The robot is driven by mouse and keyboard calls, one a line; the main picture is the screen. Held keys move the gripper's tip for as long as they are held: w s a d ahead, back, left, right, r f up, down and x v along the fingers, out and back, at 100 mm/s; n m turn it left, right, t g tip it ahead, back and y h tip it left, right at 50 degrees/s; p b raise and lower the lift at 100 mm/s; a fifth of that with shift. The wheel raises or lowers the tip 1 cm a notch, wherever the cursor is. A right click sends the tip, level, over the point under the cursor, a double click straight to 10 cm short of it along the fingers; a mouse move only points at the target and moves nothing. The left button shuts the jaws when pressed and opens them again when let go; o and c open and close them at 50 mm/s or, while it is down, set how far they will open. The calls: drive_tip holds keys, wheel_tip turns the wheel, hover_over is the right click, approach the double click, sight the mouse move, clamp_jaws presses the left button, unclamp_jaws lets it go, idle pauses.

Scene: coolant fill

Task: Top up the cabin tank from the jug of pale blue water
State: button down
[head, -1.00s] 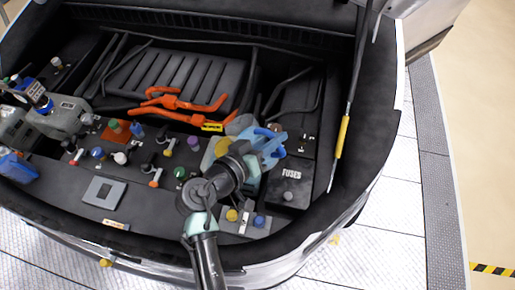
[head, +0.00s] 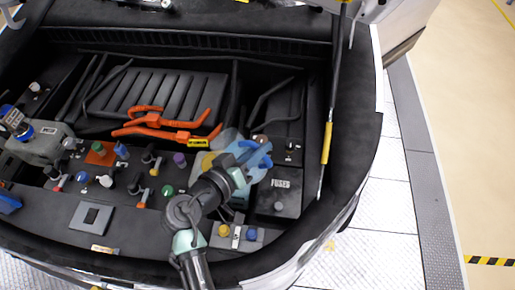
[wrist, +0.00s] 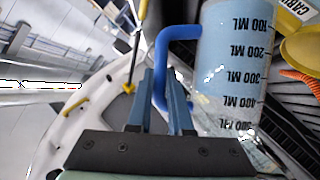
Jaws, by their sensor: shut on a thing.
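My gripper (wrist: 160,95) is shut on the blue handle (wrist: 166,65) of the clear jug (wrist: 228,70). The jug holds pale blue water and has black ML marks, 100 to 500. In the head view the jug (head: 260,172) is partly behind my gripper (head: 247,165), above the right part of the engine bay. A yellow part (wrist: 303,47), perhaps the cabin tank's opening, lies beside the jug in the wrist view, below a yellow label (wrist: 296,9) that seems to read "CABIN". The jug's mouth and any pouring are not clear.
A black FUSES box (head: 281,198) is right of the jug. Orange pipes (head: 155,132) run left of it. Several coloured caps fill the front left, by a grey tank (head: 38,146). The lid strut (head: 327,142) with a yellow sleeve rises at the right.

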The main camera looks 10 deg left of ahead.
drive_tip(key=shift+w+a+r+n+h+b, duration=0.15)
drive_tip(key=shift+a+r+n+h+b, duration=0.2)
drive_tip(key=shift+n, duration=0.25)
idle(2.8)
drive_tip(key=shift+w+a+f+n+h+b, duration=0.1)
drive_tip(key=shift+w+a+n+h+b, duration=0.15)
drive_tip(key=shift+a+n+h+b, duration=0.4)
idle(3.1)
drive_tip(key=shift+r+p, duration=0.2)
drive_tip(key=shift+p, duration=0.6)
